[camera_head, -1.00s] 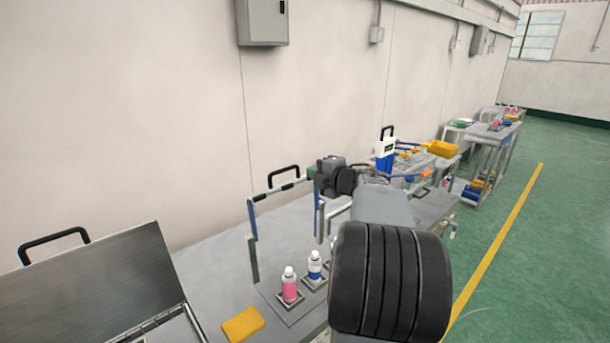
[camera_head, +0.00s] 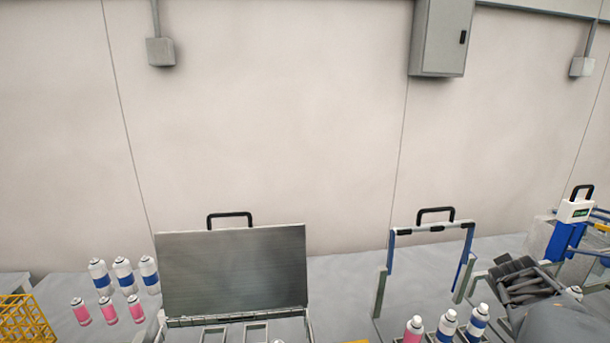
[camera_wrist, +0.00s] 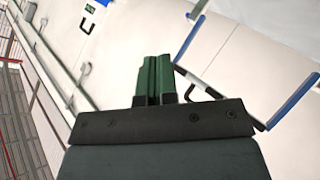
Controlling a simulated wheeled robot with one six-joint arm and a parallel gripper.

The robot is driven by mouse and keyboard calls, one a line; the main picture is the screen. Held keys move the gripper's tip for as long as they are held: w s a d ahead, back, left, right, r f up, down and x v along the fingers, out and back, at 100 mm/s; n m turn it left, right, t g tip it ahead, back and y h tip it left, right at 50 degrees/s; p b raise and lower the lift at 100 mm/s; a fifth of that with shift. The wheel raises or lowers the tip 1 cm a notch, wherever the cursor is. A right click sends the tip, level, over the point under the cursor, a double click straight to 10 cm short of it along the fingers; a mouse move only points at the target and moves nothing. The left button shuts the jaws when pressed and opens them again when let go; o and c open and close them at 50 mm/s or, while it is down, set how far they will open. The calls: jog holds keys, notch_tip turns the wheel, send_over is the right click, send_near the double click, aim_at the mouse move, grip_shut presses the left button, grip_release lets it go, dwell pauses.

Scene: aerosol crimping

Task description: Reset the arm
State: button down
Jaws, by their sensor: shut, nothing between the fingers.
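In the wrist view my gripper (camera_wrist: 154,80) shows as two green fingers standing side by side and touching, shut and empty. Beyond them are the pale wall and a tilted blue-and-grey frame. In the head view my dark arm (camera_head: 560,322) is folded at the lower right, above the bench. I cannot make out the fingertips there.
An open metal lid (camera_head: 234,270) stands on the bench at centre-left. A blue-and-grey frame (camera_head: 433,232) stands right of it, several cans in front. More cans and a yellow crate (camera_head: 22,322) are at left. A blue-and-white device (camera_head: 575,212) is at right.

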jog(key=s+a+f+g+y, duration=0.1)
jog(key=s+a+f+y, duration=0.1)
jog(key=a, duration=0.8)
jog(key=s+a+f+g+y, duration=0.1)
jog(key=s+a+f+y, duration=0.1)
jog(key=a, duration=0.9)
jog(key=s+a+f+g+y, duration=0.1)
jog(key=s+a+y, duration=0.3)
jog(key=a, duration=0.7)
jog(key=shift+s+f+y, duration=0.15)
jog(key=shift+f+y, duration=0.35)
jog(key=shift+f, duration=0.3)
jog(key=shift+a, duration=0.2)
